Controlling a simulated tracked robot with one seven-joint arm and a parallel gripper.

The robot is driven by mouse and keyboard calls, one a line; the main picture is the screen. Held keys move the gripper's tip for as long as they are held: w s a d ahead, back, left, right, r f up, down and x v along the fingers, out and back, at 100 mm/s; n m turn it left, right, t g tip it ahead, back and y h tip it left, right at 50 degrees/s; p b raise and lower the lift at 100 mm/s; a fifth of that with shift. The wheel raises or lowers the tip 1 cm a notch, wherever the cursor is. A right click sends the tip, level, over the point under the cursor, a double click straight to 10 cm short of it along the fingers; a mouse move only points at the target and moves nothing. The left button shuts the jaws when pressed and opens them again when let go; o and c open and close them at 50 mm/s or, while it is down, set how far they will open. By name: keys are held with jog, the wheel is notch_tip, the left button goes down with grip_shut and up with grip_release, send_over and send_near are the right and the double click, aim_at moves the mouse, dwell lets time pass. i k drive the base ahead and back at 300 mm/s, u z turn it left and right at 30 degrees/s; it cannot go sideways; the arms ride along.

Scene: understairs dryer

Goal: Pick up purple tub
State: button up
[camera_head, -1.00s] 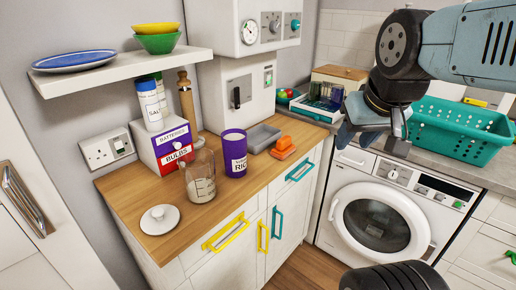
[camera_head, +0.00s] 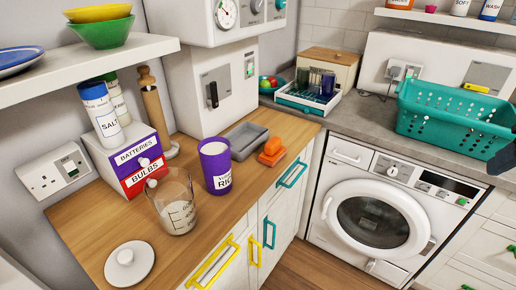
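The purple tub (camera_head: 216,168) stands upright on the wooden worktop, with a label reading "RIC" and a pale top. A clear measuring jug (camera_head: 176,205) stands close to its left, in front. A grey tray (camera_head: 246,138) and an orange item (camera_head: 272,152) lie to its right. My gripper is not visible now; only a dark piece at the right edge, by the teal basket, may be part of my arm.
A box labelled batteries and bulbs (camera_head: 137,165) stands behind the jug, with salt (camera_head: 102,112) on it. A shelf (camera_head: 90,62) overhangs at left. A white lid (camera_head: 129,263) lies in front. A teal basket (camera_head: 455,110) sits on the grey counter above the washing machine (camera_head: 375,222).

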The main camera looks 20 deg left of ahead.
aim_at(214, 153)
jog(key=u, duration=0.65)
jog(key=i, duration=0.1)
jog(key=z, duration=1.85)
jog(key=k, duration=2.75)
jog(key=u, duration=1)
jog(key=i, duration=1)
jog(key=z, duration=0.1)
